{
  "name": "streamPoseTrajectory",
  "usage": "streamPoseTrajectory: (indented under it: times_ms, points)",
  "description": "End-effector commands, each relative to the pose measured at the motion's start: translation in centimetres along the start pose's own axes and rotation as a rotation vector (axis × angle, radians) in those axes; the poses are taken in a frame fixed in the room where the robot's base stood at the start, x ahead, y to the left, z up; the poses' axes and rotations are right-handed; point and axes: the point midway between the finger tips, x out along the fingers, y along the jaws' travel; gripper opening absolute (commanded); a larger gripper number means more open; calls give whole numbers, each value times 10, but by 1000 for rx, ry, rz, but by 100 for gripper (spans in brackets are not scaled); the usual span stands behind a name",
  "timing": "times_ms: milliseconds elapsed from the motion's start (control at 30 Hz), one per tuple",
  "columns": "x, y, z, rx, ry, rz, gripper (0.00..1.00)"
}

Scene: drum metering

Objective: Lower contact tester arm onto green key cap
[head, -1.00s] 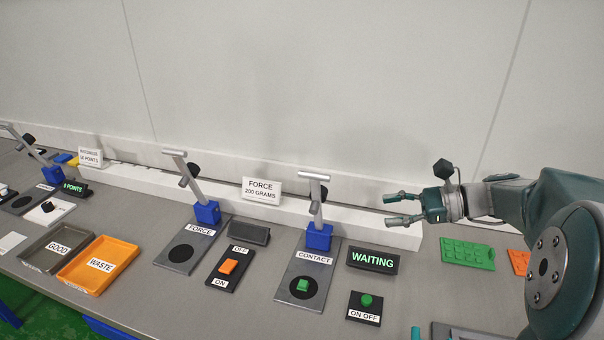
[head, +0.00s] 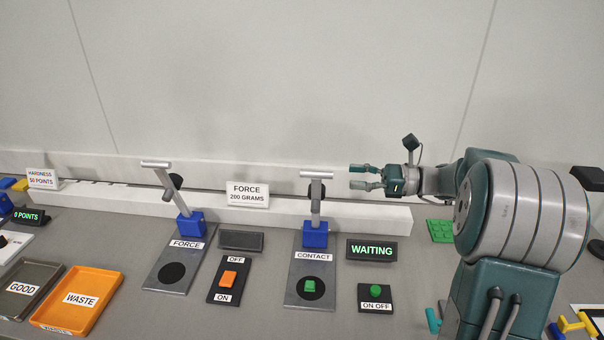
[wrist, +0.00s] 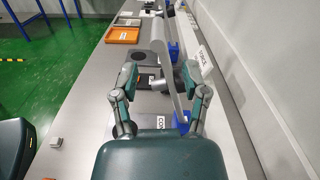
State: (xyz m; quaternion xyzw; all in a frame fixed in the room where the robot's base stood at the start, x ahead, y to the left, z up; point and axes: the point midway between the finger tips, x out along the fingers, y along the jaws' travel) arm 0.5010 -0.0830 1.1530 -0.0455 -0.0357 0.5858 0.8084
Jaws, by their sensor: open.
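The contact tester (head: 315,234) has a blue base and a raised grey arm (head: 316,205) topped by a crossbar handle (head: 317,174). The green key cap (head: 310,285) sits on the black disc of its plate, below the raised arm. My gripper (head: 354,177) is open and empty, at about handle height and just right of the handle in the head view. In the wrist view my open fingers (wrist: 160,78) show either side of the grey handle (wrist: 158,38) and arm; I cannot tell whether they touch. The key cap is not clear there.
A display (head: 372,250) reading WAITING and a green ON OFF button (head: 375,290) stand right of the tester. The force tester (head: 190,225) and an orange switch (head: 229,279) are to its left. A FORCE sign (head: 248,194) stands behind, near the white ledge (head: 110,192).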

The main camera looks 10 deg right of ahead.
Motion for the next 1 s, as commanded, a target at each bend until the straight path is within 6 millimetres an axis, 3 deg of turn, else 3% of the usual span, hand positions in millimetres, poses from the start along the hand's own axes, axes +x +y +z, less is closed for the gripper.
streamPoseTrajectory:
  times_ms: [200, 400, 867, 933, 1000]
  points:
    - [52, 4, 1, -3, 8, 8, 58]
    - [89, 6, 1, -3, 11, 8, 58]
    - [103, 3, 0, -2, 8, 4, 58]
    - [103, 4, 0, -3, 9, 4, 36]
    - [104, 4, 0, -3, 10, 4, 5]
